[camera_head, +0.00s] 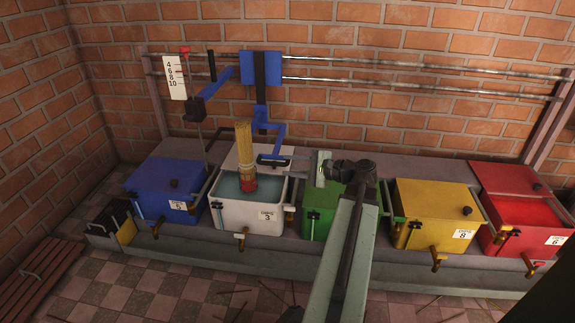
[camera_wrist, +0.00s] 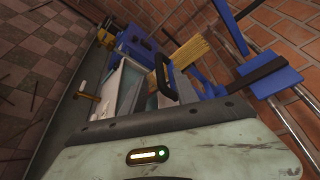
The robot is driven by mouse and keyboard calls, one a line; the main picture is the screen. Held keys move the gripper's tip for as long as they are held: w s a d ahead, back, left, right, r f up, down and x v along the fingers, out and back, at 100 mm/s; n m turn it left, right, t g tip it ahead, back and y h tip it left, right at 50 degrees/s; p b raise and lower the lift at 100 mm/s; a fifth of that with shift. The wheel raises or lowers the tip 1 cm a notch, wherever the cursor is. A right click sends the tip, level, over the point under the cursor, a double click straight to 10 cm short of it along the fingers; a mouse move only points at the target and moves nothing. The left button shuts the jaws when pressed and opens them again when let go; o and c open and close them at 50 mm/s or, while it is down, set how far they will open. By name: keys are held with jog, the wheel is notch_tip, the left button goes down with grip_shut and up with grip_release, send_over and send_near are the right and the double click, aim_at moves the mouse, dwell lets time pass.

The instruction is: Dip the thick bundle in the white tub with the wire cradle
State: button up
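The thick bundle (camera_head: 245,142) of tan sticks stands nearly upright over the white tub (camera_head: 232,214), labelled 3. Its red lower part (camera_head: 249,184) is at the teal liquid. The bundle also shows in the wrist view (camera_wrist: 190,51). A blue arm (camera_head: 264,126) hangs from the rails beside the bundle. I cannot make out the wire cradle clearly. My gripper (camera_head: 318,168) is to the right of the bundle, above the tub's right side. A black loop (camera_head: 272,160) lies between gripper and bundle; I cannot tell what it belongs to. The fingertips are not clear.
A shut blue tub (camera_head: 160,190) stands left of the white one. Green (camera_head: 318,213), yellow (camera_head: 425,205) and red (camera_head: 520,215) tubs stand to the right. A numbered scale board (camera_head: 174,78) and blue bracket (camera_head: 210,98) stand behind, before the brick wall.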

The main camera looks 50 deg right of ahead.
jog(key=c, duration=0.3)
jog(key=w+a+n+g+p, duration=0.1)
jog(key=w+a, duration=0.1)
jog(key=a, duration=0.1)
jog(key=w+a+n+g+y+p, duration=0.1)
jog(key=w+a, duration=0.1)
jog(key=a, duration=0.1)
jog(key=w+a+n+y+p, duration=0.1)
jog(key=w+a, duration=0.1)
jog(key=a, duration=0.1)
jog(key=shift+w+f+g+p, duration=0.1)
jog(key=shift+w+g+p, duration=0.2)
jog(key=shift+g, duration=0.1)
grip_shut()
jog(key=w+a+f+n+g+y+p, duration=0.1)
jog(key=w+a+n+g+p, duration=0.15)
jog(key=a, duration=0.45)
jog(key=w+a+f+n+g+p, duration=0.1)
jog(key=w+a+n+g+p, duration=0.15)
jog(key=a, duration=0.45)
jog(key=s+a+n+g+h+p, duration=0.1)
jog(key=a+n+g+h+p, duration=0.5)
jog(key=a+n, duration=0.7)
jog(key=a+g+p, duration=0.1)
jog(key=a+p, duration=0.1)
jog(key=a, duration=0.9)
jog(key=shift+s+n+h, duration=0.3)
jog(key=shift+s+n, duration=0.1)
